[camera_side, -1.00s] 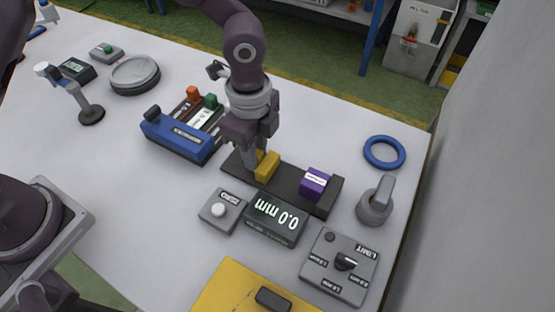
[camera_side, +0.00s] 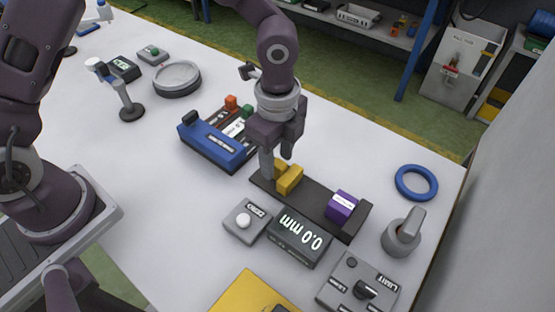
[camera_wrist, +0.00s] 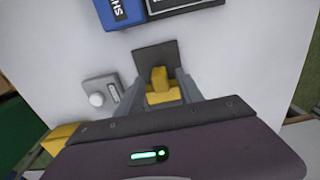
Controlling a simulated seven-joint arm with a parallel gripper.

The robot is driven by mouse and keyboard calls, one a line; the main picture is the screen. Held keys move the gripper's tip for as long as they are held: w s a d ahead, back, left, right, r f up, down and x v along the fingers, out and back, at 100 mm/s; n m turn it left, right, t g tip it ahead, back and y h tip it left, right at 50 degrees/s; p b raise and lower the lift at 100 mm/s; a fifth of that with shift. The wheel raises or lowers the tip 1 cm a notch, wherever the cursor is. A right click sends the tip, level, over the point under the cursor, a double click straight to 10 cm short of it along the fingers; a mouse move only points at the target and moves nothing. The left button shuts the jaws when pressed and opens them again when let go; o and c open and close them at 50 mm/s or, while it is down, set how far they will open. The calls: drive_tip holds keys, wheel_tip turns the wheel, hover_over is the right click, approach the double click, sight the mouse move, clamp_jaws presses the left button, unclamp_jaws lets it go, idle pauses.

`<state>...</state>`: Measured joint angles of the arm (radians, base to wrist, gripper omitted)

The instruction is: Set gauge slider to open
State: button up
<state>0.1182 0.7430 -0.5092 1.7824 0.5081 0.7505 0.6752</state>
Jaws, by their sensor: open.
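The yellow gauge slider (camera_side: 290,180) sits at the left end of a dark rail (camera_side: 318,203). In the wrist view the slider (camera_wrist: 160,88) shows between my two fingers. My gripper (camera_side: 280,166) is open and lowered around the slider, fingers on either side; I cannot tell whether they touch it. In the wrist view my gripper (camera_wrist: 162,92) shows both fingers apart. A purple block (camera_side: 342,207) sits near the rail's right end, by a dark end block. The display box (camera_side: 299,243) in front of the rail reads 0.0 mm, upside down.
A grey box with a white button (camera_side: 244,221) and a LIMIT dial box (camera_side: 358,284) stand in front. A blue unit (camera_side: 212,148) with coloured levers is behind left. A grey lever post (camera_side: 402,236) and a blue ring (camera_side: 416,183) stand right.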

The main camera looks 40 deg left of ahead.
sight(277, 162)
wheel_tip(277, 162, up, 6)
drive_tip(key=shift+f, duration=0.15)
drive_tip(key=s+a+r+n+t+y, duration=0.1)
drive_tip(key=s+a+r+n+t, duration=0.15)
drive_tip(key=a+r+n, duration=0.4)
drive_tip(key=s+a+r+n+t, duration=0.1)
drive_tip(key=s+a+r+n, duration=0.3)
drive_tip(key=s, duration=0.4)
drive_tip(key=s+a+r+n+t+h, duration=0.1)
drive_tip(key=s+a+r+n+t, duration=0.1)
drive_tip(key=s+a+r+n, duration=0.2)
drive_tip(key=shift+s+a+r+n, duration=0.2)
drive_tip(key=shift+s+a+n, duration=0.5)
drive_tip(key=shift+s+n, duration=1.2)
idle(0.3)
